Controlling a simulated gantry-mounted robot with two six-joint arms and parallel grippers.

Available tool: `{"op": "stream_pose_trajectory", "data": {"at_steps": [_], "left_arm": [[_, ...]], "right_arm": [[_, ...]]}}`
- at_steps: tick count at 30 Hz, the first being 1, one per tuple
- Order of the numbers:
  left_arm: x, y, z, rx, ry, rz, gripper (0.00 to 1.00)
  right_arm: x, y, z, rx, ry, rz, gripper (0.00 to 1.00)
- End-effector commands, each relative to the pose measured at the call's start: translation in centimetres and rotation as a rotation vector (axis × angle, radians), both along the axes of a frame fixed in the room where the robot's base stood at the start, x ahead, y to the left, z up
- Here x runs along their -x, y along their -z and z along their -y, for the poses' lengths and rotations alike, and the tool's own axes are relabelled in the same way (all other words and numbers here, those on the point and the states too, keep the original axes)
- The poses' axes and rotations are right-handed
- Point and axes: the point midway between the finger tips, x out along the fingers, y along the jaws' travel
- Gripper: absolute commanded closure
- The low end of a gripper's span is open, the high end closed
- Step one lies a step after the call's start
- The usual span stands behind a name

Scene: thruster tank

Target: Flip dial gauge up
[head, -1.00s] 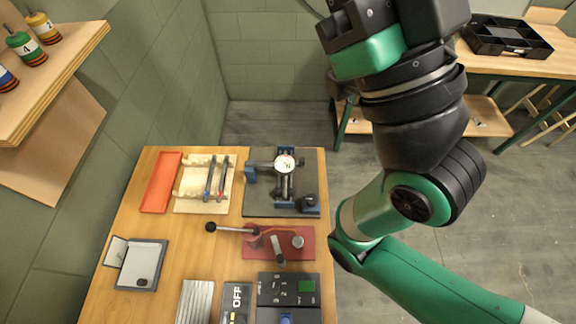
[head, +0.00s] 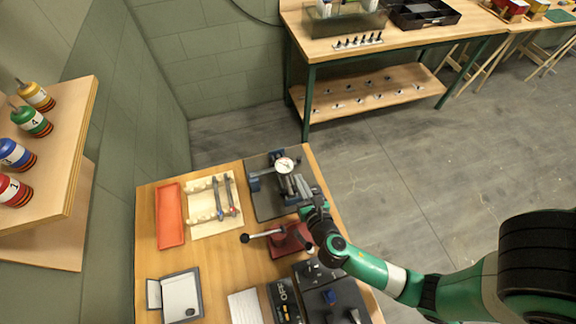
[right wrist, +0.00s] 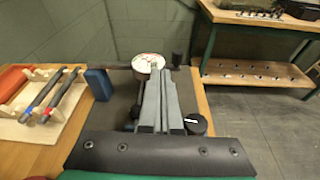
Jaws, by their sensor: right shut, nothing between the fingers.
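The dial gauge (head: 285,165) has a round white face and sits on its stand on a dark plate (head: 263,204) at the back right of the wooden table. In the right wrist view the dial gauge (right wrist: 148,63) shows just beyond the fingertips, its lower part hidden by them. My right gripper (head: 304,186) is over the right side of the plate, close to the gauge stand. In the right wrist view the right gripper (right wrist: 158,78) is shut and empty, fingers pointing at the gauge; I cannot tell whether they touch it. My left gripper is not in view.
A red tray (head: 170,216) and a cream rack (head: 203,222) with two pen-like tools lie left of the plate. A shelf with several numbered spools (head: 35,122) juts in at left.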

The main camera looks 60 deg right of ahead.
Motion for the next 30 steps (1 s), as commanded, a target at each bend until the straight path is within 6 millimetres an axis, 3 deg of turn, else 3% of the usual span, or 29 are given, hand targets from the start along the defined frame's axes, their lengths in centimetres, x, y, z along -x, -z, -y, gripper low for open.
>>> {"op": "stream_pose_trajectory", "data": {"at_steps": [1, 4, 14, 20, 30], "left_arm": [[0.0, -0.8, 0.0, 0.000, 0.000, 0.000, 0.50], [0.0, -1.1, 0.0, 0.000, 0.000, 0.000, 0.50], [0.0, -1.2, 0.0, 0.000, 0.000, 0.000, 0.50], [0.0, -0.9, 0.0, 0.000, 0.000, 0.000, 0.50], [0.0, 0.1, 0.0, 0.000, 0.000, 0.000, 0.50]], "right_arm": [[1.9, 0.9, 0.1, 0.000, 0.001, -0.050, 1.00], [3.8, 2.1, 0.2, 0.000, 0.002, -0.097, 1.00], [4.1, 2.2, 0.2, -0.003, 0.002, -0.102, 1.00], [3.4, 2.7, 0.9, -0.005, 0.006, -0.101, 1.00], [-0.9, 4.8, 5.1, -0.004, 0.006, -0.100, 1.00]]}}
